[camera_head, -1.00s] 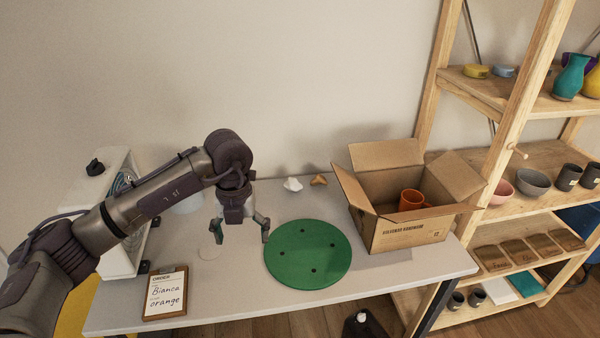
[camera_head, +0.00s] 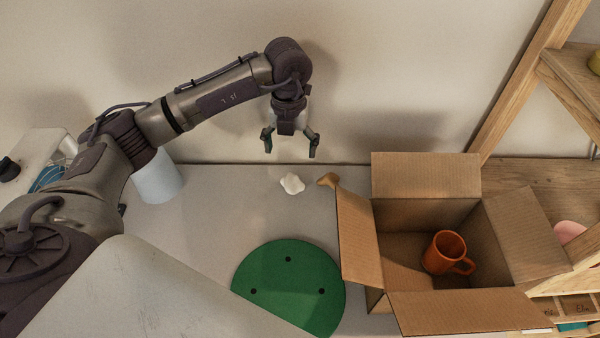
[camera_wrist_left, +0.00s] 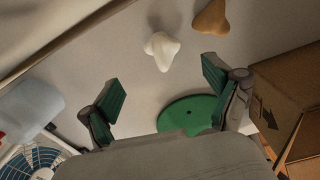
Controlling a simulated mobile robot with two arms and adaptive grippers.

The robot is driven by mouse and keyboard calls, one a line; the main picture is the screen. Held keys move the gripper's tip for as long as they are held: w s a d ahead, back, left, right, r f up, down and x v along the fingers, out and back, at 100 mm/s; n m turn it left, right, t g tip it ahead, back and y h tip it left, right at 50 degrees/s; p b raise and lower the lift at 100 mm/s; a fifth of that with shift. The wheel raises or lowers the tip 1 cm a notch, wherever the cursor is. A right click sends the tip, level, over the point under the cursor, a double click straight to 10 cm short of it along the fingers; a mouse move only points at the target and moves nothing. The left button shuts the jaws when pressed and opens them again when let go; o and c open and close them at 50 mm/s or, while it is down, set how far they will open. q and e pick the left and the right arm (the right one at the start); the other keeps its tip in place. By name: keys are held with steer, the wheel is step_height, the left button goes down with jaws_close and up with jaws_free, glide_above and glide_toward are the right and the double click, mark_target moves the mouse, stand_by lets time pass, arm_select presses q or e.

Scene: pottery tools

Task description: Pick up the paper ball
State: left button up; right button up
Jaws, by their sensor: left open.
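The paper ball (camera_head: 292,184) is a small white crumpled lump on the grey table, near its back edge. In the left wrist view the paper ball (camera_wrist_left: 162,50) shows ahead of the fingers, between them and toward the top. My left gripper (camera_head: 290,150) is open and empty, above and behind the paper ball near the wall, not touching it. Its two green-padded fingers show spread apart in the left wrist view (camera_wrist_left: 160,90). My right gripper is not in view.
An open cardboard box (camera_head: 420,312) with an orange mug (camera_head: 444,252) stands at the right. A green round disc (camera_head: 290,280) lies in front. A pale cylinder (camera_head: 158,180) stands at the left.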

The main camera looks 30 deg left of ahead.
mark_target(293, 178)
arm_select(q)
steer(key=f, duration=0.6)
steer(key=shift+s+f+p, duration=0.1)
steer(key=shift+s+p, duration=0.2)
steer(key=shift+p, duration=0.05)
steer(key=shift+w+f, duration=0.1)
steer(key=shift+f, duration=0.45)
steer(key=shift+d+f+p, duration=0.15)
steer(key=shift+f+p, duration=0.15)
steer(key=shift+f, duration=0.05)
steer(key=f, duration=0.1)
steer(key=f+p, duration=0.1)
steer(key=f, duration=0.1)
steer(key=shift+d+f, duration=0.2)
steer(key=shift+f, duration=0.5)
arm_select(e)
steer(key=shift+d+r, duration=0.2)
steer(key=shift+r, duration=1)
arm_select(q)
steer(key=c, duration=0.9)
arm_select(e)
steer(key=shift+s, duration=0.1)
